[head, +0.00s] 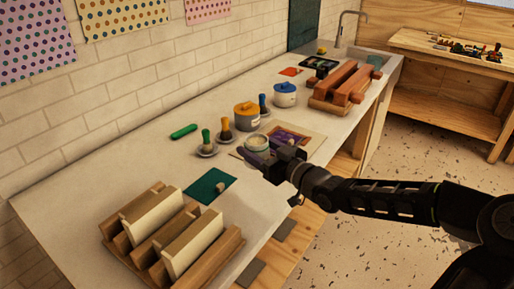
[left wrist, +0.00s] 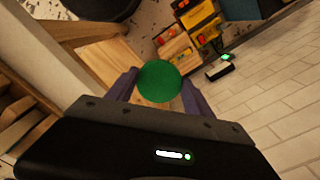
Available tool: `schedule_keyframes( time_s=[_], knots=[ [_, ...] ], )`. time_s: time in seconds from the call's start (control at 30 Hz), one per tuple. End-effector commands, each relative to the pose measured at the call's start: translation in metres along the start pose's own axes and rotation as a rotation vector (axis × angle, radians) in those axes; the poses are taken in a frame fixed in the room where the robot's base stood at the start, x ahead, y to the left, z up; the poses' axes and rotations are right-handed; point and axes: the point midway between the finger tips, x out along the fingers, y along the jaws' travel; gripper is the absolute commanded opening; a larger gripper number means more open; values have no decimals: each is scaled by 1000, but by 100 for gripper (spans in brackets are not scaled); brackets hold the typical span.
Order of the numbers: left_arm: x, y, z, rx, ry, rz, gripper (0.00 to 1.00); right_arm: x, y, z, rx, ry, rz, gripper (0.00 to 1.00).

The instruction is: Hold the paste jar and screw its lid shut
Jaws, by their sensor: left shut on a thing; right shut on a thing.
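The paste jar (head: 257,142) is pale and round with its top open, and stands on the counter in the middle of the head view. My right gripper (head: 258,153) is shut on it from the front right and hides its lower part. In the left wrist view, my left gripper (left wrist: 160,84) is shut on a round green lid (left wrist: 160,80), held between its two purple fingers. The left gripper and this lid do not show in the head view.
A wooden rack (head: 232,241) is at front left; wooden blocks (head: 345,82) are farther right.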

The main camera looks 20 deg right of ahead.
Motion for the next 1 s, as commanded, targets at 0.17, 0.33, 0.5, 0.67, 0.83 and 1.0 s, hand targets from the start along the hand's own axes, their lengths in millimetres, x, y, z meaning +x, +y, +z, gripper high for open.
schedule_keyframes(
  time_s=[0.17,0.33,0.5,0.67,0.83,1.0],
  knots=[
    [0,0,0,0,0,0,23,0,0,-1,0,2,0,56],
    [0,0,0,0,0,0,23,0,0,-1,0,2,0,42],
    [0,0,0,0,0,0,23,0,0,-1,0,2,0,28],
    [0,0,0,0,0,0,23,0,0,-1,0,2,0,15],
    [0,0,0,0,0,0,23,0,0,-1,0,2,0,1],
    [0,0,0,0,0,0,23,0,0,-1,0,2,0,0]
  ],
)
